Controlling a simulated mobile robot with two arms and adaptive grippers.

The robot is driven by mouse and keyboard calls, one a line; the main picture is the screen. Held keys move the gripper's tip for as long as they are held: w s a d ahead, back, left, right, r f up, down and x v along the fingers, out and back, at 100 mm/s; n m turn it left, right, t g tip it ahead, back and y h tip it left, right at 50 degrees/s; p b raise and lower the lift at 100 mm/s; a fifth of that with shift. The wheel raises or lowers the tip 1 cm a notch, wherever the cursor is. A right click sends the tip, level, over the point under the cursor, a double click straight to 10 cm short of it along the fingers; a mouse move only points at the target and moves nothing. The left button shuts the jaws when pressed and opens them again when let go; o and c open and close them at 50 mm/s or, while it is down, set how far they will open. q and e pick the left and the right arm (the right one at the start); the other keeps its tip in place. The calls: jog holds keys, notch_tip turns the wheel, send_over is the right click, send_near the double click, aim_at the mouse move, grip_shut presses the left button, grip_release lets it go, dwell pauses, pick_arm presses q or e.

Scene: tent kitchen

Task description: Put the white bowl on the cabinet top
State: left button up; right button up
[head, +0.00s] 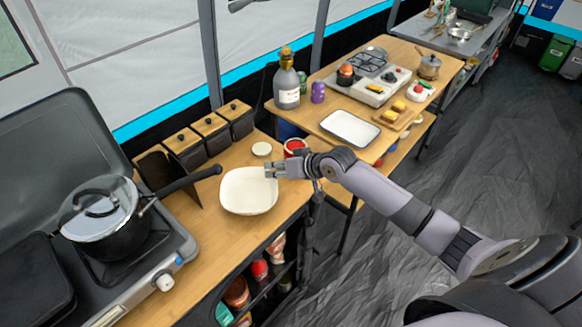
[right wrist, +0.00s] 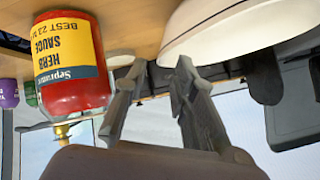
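The white bowl (head: 247,191) is upright on the wooden cabinet top (head: 222,247), which has open shelves below, and it appears to rest there. My right gripper (head: 271,170) is at the bowl's right rim in the head view. In the right wrist view, where things look upside down, my right gripper's (right wrist: 158,64) two fingers are spread apart. The bowl's rim (right wrist: 200,45) lies close to the fingertips, partly behind one finger. I cannot tell whether they touch it. My left gripper is not in view.
A red sauce jar (right wrist: 72,65) with a yellow label stands beside the gripper. A stove with a lidded pot (head: 108,220) is left of the bowl, its handle reaching toward it. Dark canisters (head: 210,130) line the back. Another table holds a white tray (head: 350,128).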

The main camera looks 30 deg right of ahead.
jog(key=b+v, duration=0.1)
jog(key=v, duration=0.9)
jog(key=shift+s+r, duration=0.2)
jog(key=shift+s, duration=0.05)
